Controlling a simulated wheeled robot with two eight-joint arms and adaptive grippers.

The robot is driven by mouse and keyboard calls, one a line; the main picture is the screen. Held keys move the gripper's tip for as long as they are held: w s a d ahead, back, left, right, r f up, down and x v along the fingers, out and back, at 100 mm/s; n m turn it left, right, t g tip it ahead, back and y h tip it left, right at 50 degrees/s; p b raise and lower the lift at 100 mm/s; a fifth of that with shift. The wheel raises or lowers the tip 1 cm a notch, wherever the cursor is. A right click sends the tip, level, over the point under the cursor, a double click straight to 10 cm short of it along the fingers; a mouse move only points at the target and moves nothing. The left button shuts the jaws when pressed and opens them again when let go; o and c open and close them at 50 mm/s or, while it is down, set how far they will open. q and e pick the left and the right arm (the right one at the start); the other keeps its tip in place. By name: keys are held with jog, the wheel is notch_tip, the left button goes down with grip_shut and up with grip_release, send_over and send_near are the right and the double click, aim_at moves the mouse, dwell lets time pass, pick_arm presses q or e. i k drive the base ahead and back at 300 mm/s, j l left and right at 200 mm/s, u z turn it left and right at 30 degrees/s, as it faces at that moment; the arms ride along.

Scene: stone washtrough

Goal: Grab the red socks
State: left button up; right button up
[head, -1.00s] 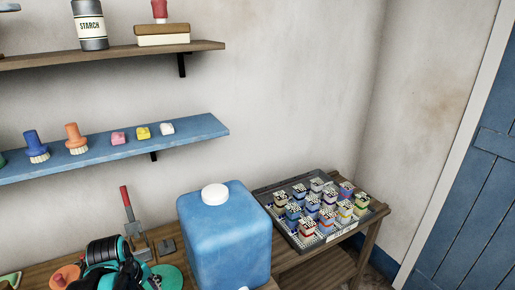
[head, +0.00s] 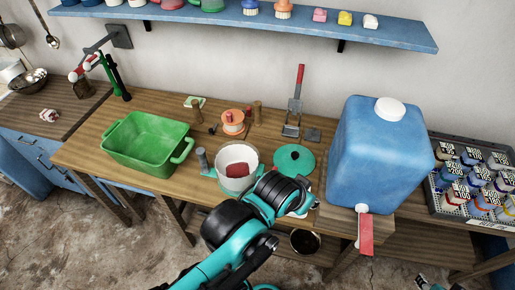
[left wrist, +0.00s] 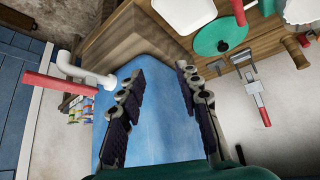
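A small red item (head: 236,170) lies inside a white pot (head: 238,184) on the wooden bench; I cannot tell whether it is socks. A small white-and-red bundle (head: 48,115) lies on the left counter, too small to identify. My left gripper (head: 304,205) is in front of the bench, between the pot and the blue jug (head: 378,150). In the left wrist view its fingers (left wrist: 162,105) are apart with nothing between them, and the blue jug (left wrist: 152,135) lies beyond. A small part of what may be my right gripper (head: 428,284) shows at the bottom edge.
A green basin (head: 148,143) stands left of the pot. A teal lid (head: 294,160) and a red-handled tool (head: 295,105) lie right of it. The jug has a red tap handle (head: 366,235) in front. A bottle rack (head: 440,204) stands right. A blue shelf (head: 380,34) hangs above.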

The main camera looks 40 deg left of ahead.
aim_at(241, 169)
jog(key=u, duration=1.7)
jog(key=i+j+z, duration=0.15)
jog(key=j+z, duration=0.25)
jog(key=i+j+z, duration=0.1)
jog(key=j+z, duration=0.2)
jog(key=z, duration=0.15)
jog(key=j+z, duration=0.4)
jog(key=i+j, duration=0.05)
